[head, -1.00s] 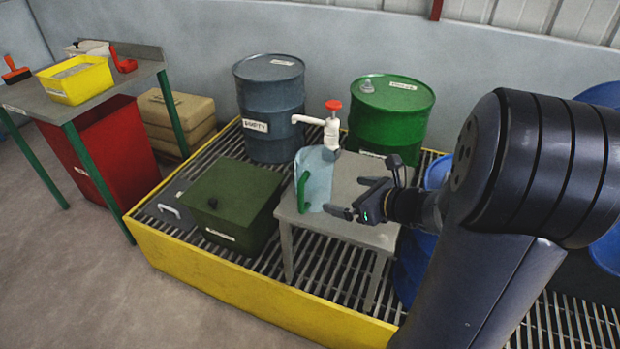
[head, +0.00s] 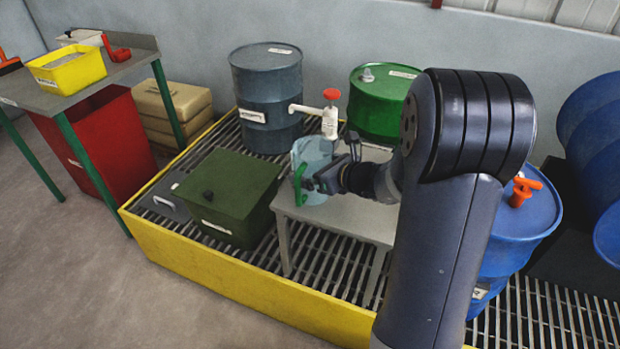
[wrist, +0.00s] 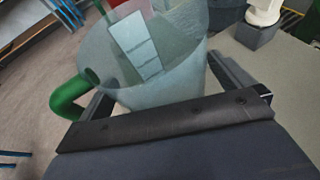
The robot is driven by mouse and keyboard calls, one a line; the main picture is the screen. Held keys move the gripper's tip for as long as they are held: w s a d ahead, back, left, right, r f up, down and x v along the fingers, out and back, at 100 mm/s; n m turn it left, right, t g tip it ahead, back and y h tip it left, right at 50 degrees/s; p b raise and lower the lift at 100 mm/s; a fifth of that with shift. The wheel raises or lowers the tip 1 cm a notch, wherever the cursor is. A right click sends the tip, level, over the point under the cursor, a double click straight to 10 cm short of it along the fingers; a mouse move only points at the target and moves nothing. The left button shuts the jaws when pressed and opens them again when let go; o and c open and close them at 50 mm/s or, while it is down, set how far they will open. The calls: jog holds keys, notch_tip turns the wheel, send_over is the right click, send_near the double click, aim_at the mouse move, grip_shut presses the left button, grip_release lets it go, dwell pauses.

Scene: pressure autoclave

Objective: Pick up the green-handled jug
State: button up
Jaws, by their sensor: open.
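The jug (head: 313,155) is pale, see-through blue with a green handle (head: 301,185) and stands upright on the small grey table (head: 345,215). My gripper (head: 305,180) is open at the near side of the jug, close to the handle. In the wrist view the jug (wrist: 160,85) fills the upper middle, with its green handle (wrist: 75,97) to the left. One finger shows by the handle and the other on the right side of the jug. I cannot tell whether either finger touches it.
A white pump with a red knob (head: 331,95) stands right behind the jug. A dark green box (head: 230,190) is to the left. A grey drum (head: 267,90) and a green drum (head: 380,105) stand behind. A blue drum (head: 520,225) is on the right.

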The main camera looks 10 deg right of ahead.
jog(key=shift+w+a+f, duration=0.1)
jog(key=shift+w+a, duration=0.05)
jog(key=shift+w, duration=0.1)
jog(key=shift+c, duration=0.2)
jog(key=c, duration=0.9)
